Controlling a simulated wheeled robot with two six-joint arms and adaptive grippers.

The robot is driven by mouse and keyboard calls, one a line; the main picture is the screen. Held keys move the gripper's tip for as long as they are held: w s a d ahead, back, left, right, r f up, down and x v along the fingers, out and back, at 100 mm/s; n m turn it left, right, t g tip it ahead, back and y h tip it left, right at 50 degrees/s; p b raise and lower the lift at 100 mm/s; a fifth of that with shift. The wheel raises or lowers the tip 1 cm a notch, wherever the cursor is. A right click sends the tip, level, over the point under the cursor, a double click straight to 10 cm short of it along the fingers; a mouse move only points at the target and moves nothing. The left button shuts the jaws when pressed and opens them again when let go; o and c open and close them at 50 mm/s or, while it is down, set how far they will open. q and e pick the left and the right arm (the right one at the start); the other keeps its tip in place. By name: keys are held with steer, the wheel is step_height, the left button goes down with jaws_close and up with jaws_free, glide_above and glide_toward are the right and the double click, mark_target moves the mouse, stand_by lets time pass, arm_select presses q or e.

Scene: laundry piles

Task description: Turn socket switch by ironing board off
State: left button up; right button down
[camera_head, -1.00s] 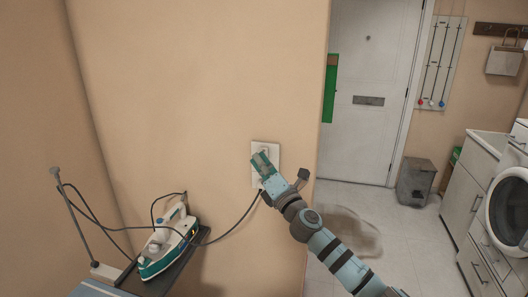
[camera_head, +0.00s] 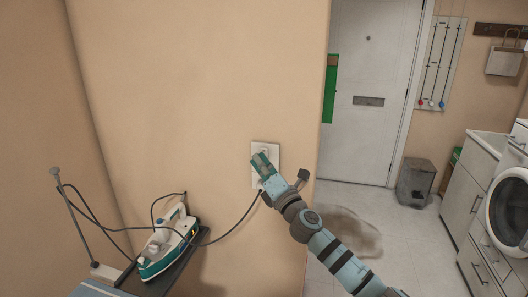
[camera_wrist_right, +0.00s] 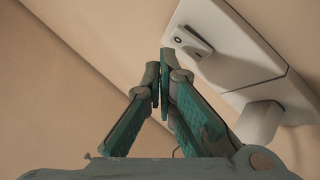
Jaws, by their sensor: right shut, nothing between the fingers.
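The white wall socket (camera_head: 274,152) is on the beige wall, right of the ironing board (camera_head: 92,291). My right gripper (camera_head: 260,160) is in front of it and hides part of the plate. In the right wrist view the socket plate (camera_wrist_right: 228,62) is at the upper right, with its rocker switch (camera_wrist_right: 192,42) and a white plug (camera_wrist_right: 260,122) on it. My right gripper (camera_wrist_right: 160,68) is shut and empty, its fingertips close beside the switch; I cannot tell whether they touch it. My left gripper is not in view.
An iron (camera_head: 170,243) with a teal base rests at the board's end. Its dark cord runs up to the socket area, below my right gripper. The wall ends at right, beside a white door (camera_head: 368,75) and a grey bin (camera_head: 415,183).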

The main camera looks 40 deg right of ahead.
steer(key=shift+d, duration=0.15)
steer(key=shift+w+d, duration=0.25)
steer(key=shift+w+d, duration=0.15)
steer(key=shift+d, duration=0.1)
stand_by(0.8)
steer(key=shift+s+a, duration=0.4)
steer(key=shift+a, duration=0.25)
steer(key=s+a, duration=0.1)
steer(key=s+a+p, duration=0.1)
steer(key=s+a, duration=0.1)
steer(key=a, duration=0.1)
steer(key=shift+f, duration=0.3)
steer(key=shift+w, duration=0.1)
